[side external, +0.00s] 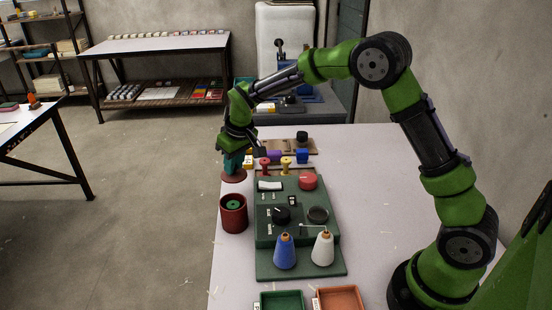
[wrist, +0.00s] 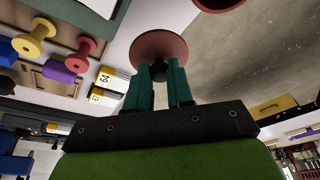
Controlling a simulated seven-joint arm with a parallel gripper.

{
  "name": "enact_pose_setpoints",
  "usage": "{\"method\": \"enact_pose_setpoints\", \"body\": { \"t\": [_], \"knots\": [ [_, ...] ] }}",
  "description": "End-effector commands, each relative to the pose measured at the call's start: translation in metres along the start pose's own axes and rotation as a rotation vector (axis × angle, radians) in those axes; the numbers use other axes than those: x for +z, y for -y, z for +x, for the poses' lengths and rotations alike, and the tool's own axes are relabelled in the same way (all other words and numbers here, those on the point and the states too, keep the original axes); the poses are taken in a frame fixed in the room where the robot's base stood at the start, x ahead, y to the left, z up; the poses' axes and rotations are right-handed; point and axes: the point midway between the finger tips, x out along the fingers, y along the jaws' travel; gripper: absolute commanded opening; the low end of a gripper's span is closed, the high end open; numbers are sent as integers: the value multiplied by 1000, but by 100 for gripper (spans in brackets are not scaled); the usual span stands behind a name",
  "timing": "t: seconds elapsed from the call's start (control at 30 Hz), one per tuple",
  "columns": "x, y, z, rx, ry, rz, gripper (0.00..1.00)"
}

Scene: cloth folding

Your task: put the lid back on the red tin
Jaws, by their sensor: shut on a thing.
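The red tin (side external: 234,219) stands upright and open on the left edge of the table, with a green round thing inside it. Part of a dark red round thing, likely the tin, shows at the top edge of the wrist view (wrist: 216,3). The lid (side external: 234,177) is a dull red disc, behind the tin and apart from it. In the wrist view the lid (wrist: 156,43) is beyond my fingertips, with its dark knob between them. My gripper (side external: 233,166), with teal fingers, is shut on that knob. The lid's height above the table is hard to tell.
A green panel (side external: 262,224) with switches and knobs lies right of the tin. Blue (side external: 285,252) and white (side external: 322,249) thread cones stand at its front. Red and yellow (side external: 286,164) spools stand behind it. Green (side external: 281,302) and orange trays are in front.

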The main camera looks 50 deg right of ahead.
Motion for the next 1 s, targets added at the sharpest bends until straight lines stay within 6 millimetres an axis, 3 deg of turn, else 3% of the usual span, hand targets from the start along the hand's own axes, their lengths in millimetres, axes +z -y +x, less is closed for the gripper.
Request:
{"method": "enact_pose_setpoints", "body": {
  "t": [0.17, 0.3, 0.47, 0.57, 1.0],
  "knots": [
    [-4, 25, -35, -13, -29, -45, 0],
    [15, 55, -65, -18, -38, -74, 0],
    [41, 73, -84, -12, -23, -50, 0],
    [52, 70, -81, 0, -1, -12, 0],
    [62, 70, -46, 1, 2, 2, 0]
  ]
}}
